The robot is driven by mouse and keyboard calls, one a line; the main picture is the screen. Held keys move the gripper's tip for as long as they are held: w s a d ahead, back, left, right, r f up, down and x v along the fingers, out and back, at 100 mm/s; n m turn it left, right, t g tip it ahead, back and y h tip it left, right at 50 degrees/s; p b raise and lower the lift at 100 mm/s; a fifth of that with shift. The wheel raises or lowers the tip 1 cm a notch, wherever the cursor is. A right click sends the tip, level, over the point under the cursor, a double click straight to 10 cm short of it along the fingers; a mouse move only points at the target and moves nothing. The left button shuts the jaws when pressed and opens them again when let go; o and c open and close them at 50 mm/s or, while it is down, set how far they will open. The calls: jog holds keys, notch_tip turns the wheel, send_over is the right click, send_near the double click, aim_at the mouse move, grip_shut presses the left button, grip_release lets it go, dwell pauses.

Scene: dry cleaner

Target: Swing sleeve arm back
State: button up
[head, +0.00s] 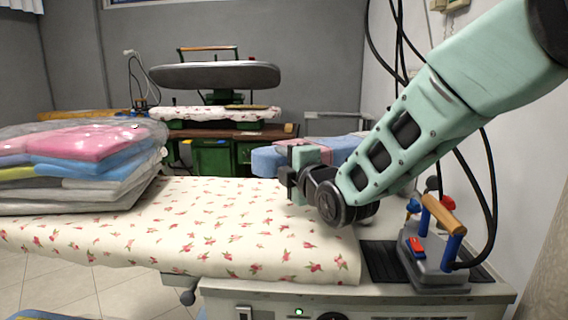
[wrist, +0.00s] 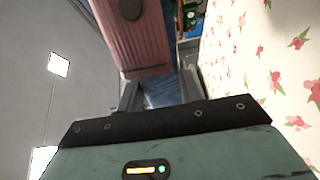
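The sleeve arm is a narrow padded board in blue and pink; its blue rounded end (head: 264,161) shows just left of my gripper, behind the ironing table. Its pink part (wrist: 145,45) fills the top middle of the wrist view. My gripper (head: 290,173) is at the board, over the far side of the table. In the wrist view its two fingers (wrist: 162,95) lie on either side of the blue part, close against it, and look shut on it. My gripper and forearm hide part of the board and its mount in the head view.
The flowered ironing table (head: 230,225) fills the foreground. Bagged folded clothes (head: 85,165) stack at its left. An iron (head: 435,250) with cables stands at its right, under my arm. A press (head: 215,75) stands behind. A grey wall is close on the right.

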grip_shut()
jog(key=shift+w+a+m+t+h+p, duration=0.15)
jog(key=shift+w+a+m+h+p, duration=0.25)
jog(key=shift+w, duration=0.45)
jog(key=shift+w+a+m+t+h+b, duration=0.1)
jog(key=shift+w+a+t+h, duration=0.15)
jog(key=shift+w+a, duration=0.45)
jog(key=shift+w+a+m+t+h+p, duration=0.1)
jog(key=shift+w+a+m+h+p, duration=0.2)
jog(key=shift+w, duration=0.65)
jog(key=o, duration=0.9)
grip_release()
jog(key=shift+c, duration=0.2)
jog(key=shift+s, duration=0.15)
jog(key=v, duration=1.7)
jog(key=shift+b, duration=0.45)
jog(key=shift+s, duration=0.1)
